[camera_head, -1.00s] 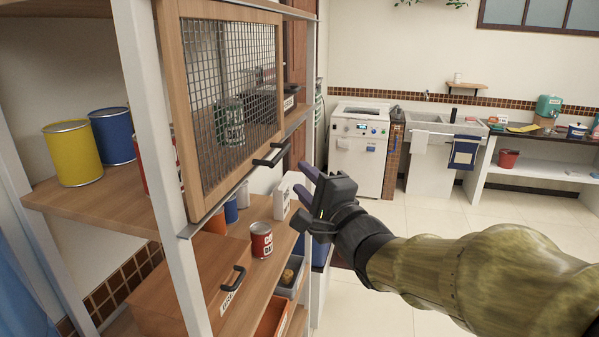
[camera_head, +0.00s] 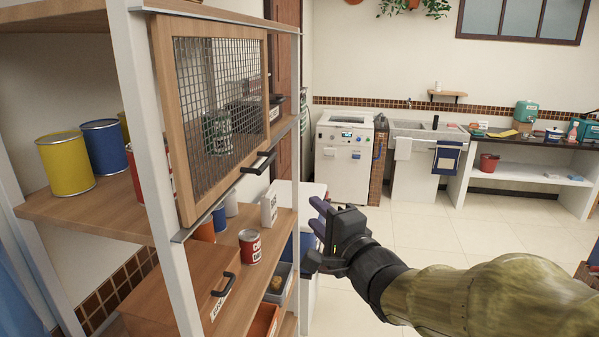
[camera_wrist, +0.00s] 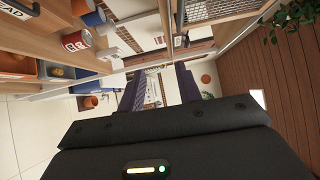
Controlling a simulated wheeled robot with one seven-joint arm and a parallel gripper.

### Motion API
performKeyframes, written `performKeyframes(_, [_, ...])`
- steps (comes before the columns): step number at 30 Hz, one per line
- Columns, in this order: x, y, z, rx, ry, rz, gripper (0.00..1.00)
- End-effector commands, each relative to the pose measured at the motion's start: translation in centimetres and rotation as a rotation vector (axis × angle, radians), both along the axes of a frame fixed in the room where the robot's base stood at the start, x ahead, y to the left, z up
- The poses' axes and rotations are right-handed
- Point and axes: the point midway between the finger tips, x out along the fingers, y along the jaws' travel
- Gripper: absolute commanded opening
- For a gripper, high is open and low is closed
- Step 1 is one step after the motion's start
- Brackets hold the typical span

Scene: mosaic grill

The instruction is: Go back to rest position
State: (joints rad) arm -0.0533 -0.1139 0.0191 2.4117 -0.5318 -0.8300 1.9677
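My gripper (camera_head: 316,232) is in front of the shelf unit's right end, at the end of my outstretched arm. In the wrist view my gripper (camera_wrist: 160,88) has its two dark purple fingers apart with nothing between them. It is open and empty. It is to the right of a red and white can (camera_head: 250,246) and a white carton (camera_head: 269,209) on the shelf, and appears apart from them.
A mesh-fronted cabinet door (camera_head: 215,110) with a black handle (camera_head: 258,163) is at left. A wooden drawer box (camera_head: 180,290) stands below. A white appliance (camera_head: 343,160) and a sink (camera_head: 425,132) stand along the back wall.

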Motion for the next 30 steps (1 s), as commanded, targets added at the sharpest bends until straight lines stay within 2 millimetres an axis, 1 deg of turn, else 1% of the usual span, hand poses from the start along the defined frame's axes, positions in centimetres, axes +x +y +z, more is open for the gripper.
performKeyframes(1, [0.3, -0.8, -1.4, -0.07, 0.023, -0.036, 0.34])
performKeyframes(3, [0.6, -2.0, -3.4, -0.192, 0.057, -0.083, 0.34])
performKeyframes(7, [0.6, -4.2, -7.5, -0.429, 0.144, -0.137, 0.34])
performKeyframes(11, [-0.3, -6.0, -11.4, -0.66, 0.244, -0.137, 0.34])
performKeyframes(12, [-0.7, -6.6, -12.6, -0.728, 0.278, -0.127, 0.34])
performKeyframes(14, [-1.4, -7.4, -14.4, -0.83, 0.329, -0.103, 0.34])
performKeyframes(18, [-3.7, -9.0, -18.2, -1.048, 0.447, -0.002, 0.34])
performKeyframes(20, [-4.9, -9.5, -19.7, -1.133, 0.498, 0.06, 0.34])
performKeyframes(24, [-8.2, -10.5, -22.9, -1.302, 0.6, 0.247, 0.34])
performKeyframes(27, [-10.8, -10.8, -24.8, -1.392, 0.659, 0.41, 0.34])
performKeyframes(30, [-13.0, -10.9, -26.0, -1.448, 0.691, 0.558, 0.34])
